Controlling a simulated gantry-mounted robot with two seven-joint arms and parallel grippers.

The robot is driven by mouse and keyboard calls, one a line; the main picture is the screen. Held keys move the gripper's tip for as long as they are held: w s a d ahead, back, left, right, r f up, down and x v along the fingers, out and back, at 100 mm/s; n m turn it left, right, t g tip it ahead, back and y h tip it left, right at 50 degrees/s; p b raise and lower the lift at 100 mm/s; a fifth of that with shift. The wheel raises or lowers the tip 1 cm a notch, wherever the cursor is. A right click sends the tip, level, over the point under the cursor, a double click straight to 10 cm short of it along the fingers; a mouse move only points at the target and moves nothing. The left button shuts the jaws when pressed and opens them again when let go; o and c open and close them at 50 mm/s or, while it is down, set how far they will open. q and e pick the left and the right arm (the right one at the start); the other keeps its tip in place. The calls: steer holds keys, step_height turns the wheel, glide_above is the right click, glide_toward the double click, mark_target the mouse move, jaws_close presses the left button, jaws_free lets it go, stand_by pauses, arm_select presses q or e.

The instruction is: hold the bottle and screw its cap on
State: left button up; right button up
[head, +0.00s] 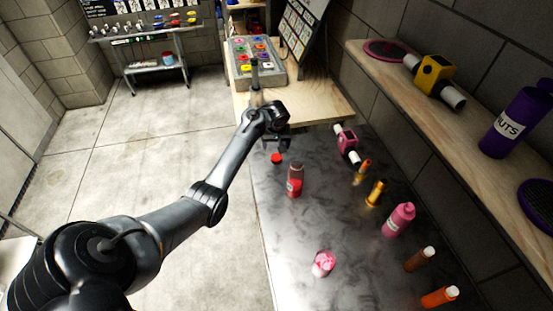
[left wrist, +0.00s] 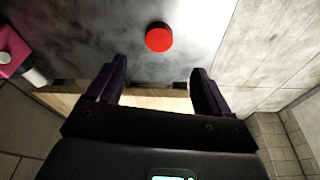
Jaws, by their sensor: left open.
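A red cap (head: 276,158) lies on the dark metal tabletop, near its far left corner. A bottle with a red label (head: 295,183) stands upright a little nearer, just right of the cap and apart from it; its top looks dark. My left gripper (head: 276,140) is above the table's far end, just beyond the cap. In the left wrist view my gripper (left wrist: 158,76) is open and empty, and the cap (left wrist: 159,37) shows ahead of the gap between the fingers, not between them. My right gripper is not in view.
A pink device (head: 346,143), orange bottles (head: 376,192), a pink bottle (head: 398,219) and a pink-topped jar (head: 323,263) stand on the table's right and near parts. A wooden shelf (head: 425,110) runs along the right wall. The table's left edge drops to open floor.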

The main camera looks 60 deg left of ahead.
arm_select(q)
steer(key=b, duration=0.2)
glide_above(277, 157)
steer(key=s+d, duration=0.1)
steer(key=shift+s+d+f, duration=0.15)
steer(key=shift+f, duration=2.5)
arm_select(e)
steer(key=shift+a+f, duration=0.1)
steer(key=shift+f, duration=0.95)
arm_select(q)
steer(key=shift+b+x, duration=1.4)
steer(key=shift+x, duration=1.2)
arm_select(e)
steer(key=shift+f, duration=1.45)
arm_select(q)
steer(key=shift+d, duration=0.1)
steer(key=c, duration=1.1)
steer(key=shift+r+p, duration=0.35)
steer(key=shift+r, duration=0.2)
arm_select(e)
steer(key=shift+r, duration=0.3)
arm_select(q)
steer(key=shift+r+p, duration=1.4)
steer(key=shift+r, duration=3.05)
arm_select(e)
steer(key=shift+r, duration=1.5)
